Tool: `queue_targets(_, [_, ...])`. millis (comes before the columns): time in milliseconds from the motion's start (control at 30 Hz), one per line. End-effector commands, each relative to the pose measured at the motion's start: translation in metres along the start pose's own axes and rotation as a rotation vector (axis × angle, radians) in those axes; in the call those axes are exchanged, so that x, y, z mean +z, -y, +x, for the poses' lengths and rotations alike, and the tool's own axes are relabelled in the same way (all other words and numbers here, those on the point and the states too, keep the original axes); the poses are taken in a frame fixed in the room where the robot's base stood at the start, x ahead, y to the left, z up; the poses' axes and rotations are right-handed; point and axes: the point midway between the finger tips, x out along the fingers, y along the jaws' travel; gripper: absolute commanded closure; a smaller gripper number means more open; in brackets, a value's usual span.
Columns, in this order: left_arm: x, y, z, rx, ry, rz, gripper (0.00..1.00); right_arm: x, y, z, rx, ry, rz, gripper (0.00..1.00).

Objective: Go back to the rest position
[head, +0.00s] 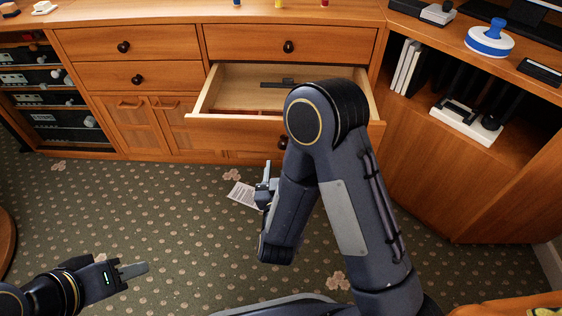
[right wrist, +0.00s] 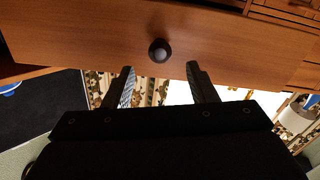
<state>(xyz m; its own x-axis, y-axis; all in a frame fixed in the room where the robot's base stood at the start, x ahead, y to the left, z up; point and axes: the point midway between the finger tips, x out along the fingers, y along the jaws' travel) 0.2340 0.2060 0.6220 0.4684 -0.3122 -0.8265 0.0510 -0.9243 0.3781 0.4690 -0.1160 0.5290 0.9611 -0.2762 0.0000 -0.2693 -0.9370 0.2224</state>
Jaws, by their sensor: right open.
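My right arm rises from the bottom right in the head view and bends at its elbow in front of the open drawer (head: 235,128). My right gripper (head: 268,172) hangs low in front of the drawer, above the carpet. In the right wrist view my right gripper (right wrist: 160,82) has its two fingers apart with nothing between them. A drawer front with a dark round knob (right wrist: 159,50) is just beyond the fingertips.
The wooden cabinet (head: 160,45) spans the back, with one drawer pulled out and a dark item (head: 278,84) inside. A printed sheet (head: 243,194) lies on the carpet. A shelf unit with a blue-and-white object (head: 489,40) stands at right. The carpet at centre left is clear.

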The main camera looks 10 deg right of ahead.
Motion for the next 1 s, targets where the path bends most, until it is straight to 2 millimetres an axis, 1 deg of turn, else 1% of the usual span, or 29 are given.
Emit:
queue_targets(233, [0.000,0.000,0.000,0.000,0.000,0.000,0.64,-0.001,-0.001,0.001,0.000,0.002,0.004,0.48])
queue_targets(333, [0.000,0.000,0.000,0.000,0.000,0.000,0.64,-0.003,-0.003,0.006,-0.011,0.032,0.041,0.48])
queue_targets(467, [0.000,0.000,0.000,0.000,0.000,0.000,0.64,-0.012,-0.010,0.021,-0.067,0.132,0.164,0.48])
queue_targets(533, [0.000,0.000,0.000,0.000,0.000,0.000,0.64,-0.021,-0.015,0.028,-0.117,0.203,0.251,0.48])
queue_targets(667, [0.000,0.000,0.000,0.000,0.000,0.000,0.64,-0.039,-0.025,0.028,-0.233,0.331,0.388,0.48])
queue_targets(767, [0.000,0.000,0.000,0.000,0.000,0.000,0.64,-0.055,-0.035,0.019,-0.324,0.419,0.466,0.48])
queue_targets(867, [0.000,0.000,0.000,0.000,0.000,0.000,0.64,-0.069,-0.049,0.002,-0.410,0.503,0.514,0.48])
queue_targets(967, [0.000,0.000,0.000,0.000,0.000,0.000,0.64,-0.080,-0.065,-0.023,-0.486,0.588,0.536,0.48])
queue_targets(1000, [0.000,0.000,0.000,0.000,0.000,0.000,0.64,-0.083,-0.073,-0.034,-0.511,0.623,0.538,0.48])
